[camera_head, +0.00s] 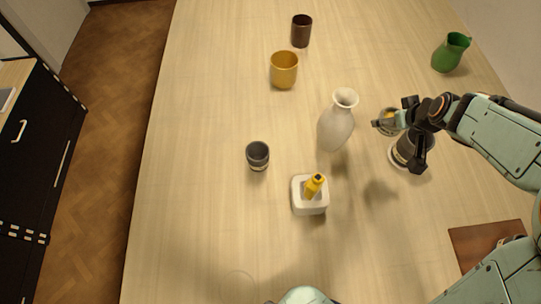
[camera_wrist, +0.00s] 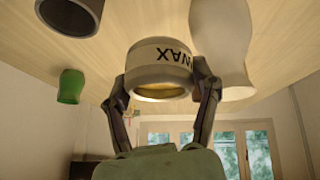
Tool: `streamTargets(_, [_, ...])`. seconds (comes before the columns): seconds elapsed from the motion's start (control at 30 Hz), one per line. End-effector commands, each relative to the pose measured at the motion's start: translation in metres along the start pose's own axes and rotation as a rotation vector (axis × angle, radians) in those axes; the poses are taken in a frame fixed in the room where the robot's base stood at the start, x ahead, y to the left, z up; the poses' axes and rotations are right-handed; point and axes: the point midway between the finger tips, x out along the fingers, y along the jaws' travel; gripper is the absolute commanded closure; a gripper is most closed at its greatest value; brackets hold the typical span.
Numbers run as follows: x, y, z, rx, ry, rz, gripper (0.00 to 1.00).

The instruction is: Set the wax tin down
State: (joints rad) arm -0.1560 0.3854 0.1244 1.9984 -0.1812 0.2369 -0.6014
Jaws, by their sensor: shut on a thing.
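The wax tin (camera_wrist: 160,52) is a pale, round tin with dark WAX lettering and yellow inside, seen upside down in the wrist view. My gripper (camera_wrist: 162,88) is shut on it, one finger on each side. In the head view the tin (camera_head: 388,115) is partly hidden by my gripper (camera_head: 386,123), to the right of the white vase (camera_head: 333,128). A shadow on the table nearer the front suggests the tin is held above the tabletop.
A dark cylinder with a pale base (camera_head: 403,152) stands below my gripper in the picture. The front-left table is clear.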

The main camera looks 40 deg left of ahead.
Motion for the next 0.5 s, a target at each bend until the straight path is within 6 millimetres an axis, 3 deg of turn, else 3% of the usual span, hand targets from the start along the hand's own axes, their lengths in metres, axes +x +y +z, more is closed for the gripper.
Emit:
streamTargets(0.1, [-0.026, 0.005, -0.017, -0.002, 0.007, 0.005, 0.8])
streamTargets(0.27, [-0.053, 0.009, -0.033, -0.001, 0.006, 0.005, 0.8])
streamTargets(0.5, [-0.055, -0.037, -0.045, -0.118, 0.02, -0.072, 0.8])
